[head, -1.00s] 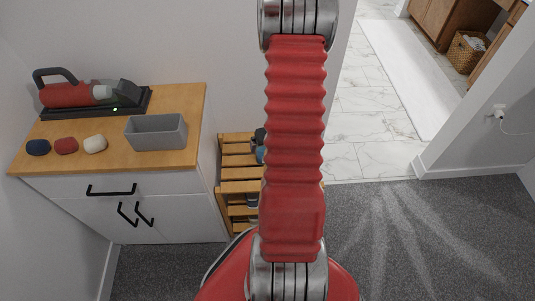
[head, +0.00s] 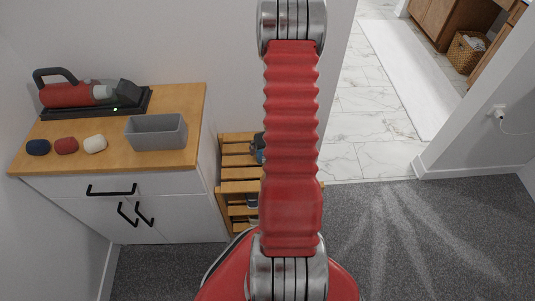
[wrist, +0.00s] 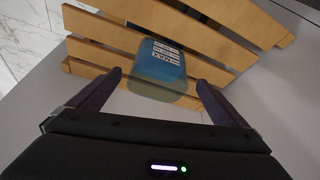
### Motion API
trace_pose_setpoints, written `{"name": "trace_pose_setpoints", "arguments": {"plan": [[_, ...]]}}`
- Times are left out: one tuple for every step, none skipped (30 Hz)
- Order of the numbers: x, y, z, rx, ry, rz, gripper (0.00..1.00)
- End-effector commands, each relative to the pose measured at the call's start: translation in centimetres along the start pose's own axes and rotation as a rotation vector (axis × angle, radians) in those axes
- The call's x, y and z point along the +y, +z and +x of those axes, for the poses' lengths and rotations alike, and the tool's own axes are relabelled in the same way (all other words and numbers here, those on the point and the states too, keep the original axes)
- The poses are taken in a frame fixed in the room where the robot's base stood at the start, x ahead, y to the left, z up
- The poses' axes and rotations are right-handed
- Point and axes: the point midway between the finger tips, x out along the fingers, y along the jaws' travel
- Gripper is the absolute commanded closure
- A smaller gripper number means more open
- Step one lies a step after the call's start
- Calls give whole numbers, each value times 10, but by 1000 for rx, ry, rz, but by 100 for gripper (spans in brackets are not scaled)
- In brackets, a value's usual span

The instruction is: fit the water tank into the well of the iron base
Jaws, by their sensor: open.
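The water tank, a translucent blue block with a pale printed label, rests on the slatted wooden rack in the wrist view (wrist: 165,62). In the head view a blue-grey part of it (head: 258,150) shows beside my arm, which hides the rest. My gripper (wrist: 159,79) is open, with one finger on each side of the tank's near end; I cannot tell whether they touch it. The iron base (head: 75,108) is a black slab with a green light at the back of the cabinet top. A red and grey iron with a black handle lies on it. I cannot make out the well.
The wooden cabinet top (head: 70,160) also holds a grey open bin (head: 156,133) and blue, red and white lumps in a row. The wooden rack (head: 238,187) stands against the cabinet's right side. Grey carpet and a tiled doorway lie to the right.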

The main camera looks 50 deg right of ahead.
Motion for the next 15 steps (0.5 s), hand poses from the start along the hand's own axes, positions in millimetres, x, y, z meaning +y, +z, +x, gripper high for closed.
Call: {"name": "trace_pose_setpoints", "arguments": {"plan": [[0,0,3,-1,-1,0,3],[0,0,5,-1,-1,0,3],[0,-1,8,-1,-1,-1,3],[1,-1,11,-1,-1,-1,3],[1,-2,14,-1,-1,-1,3],[1,-2,18,-2,-1,0,3],[2,-3,21,-1,-1,0,3],[2,-4,24,-1,-1,0,3],[2,-4,29,-2,-1,-1,3],[2,-4,32,-1,-1,-1,3],[2,-4,35,-1,-1,0,3],[2,-4,39,-1,-1,0,3],[2,-4,42,-1,-1,0,3],[2,-4,44,-1,-1,0,3],[2,-4,46,0,-1,-1,3]]}}
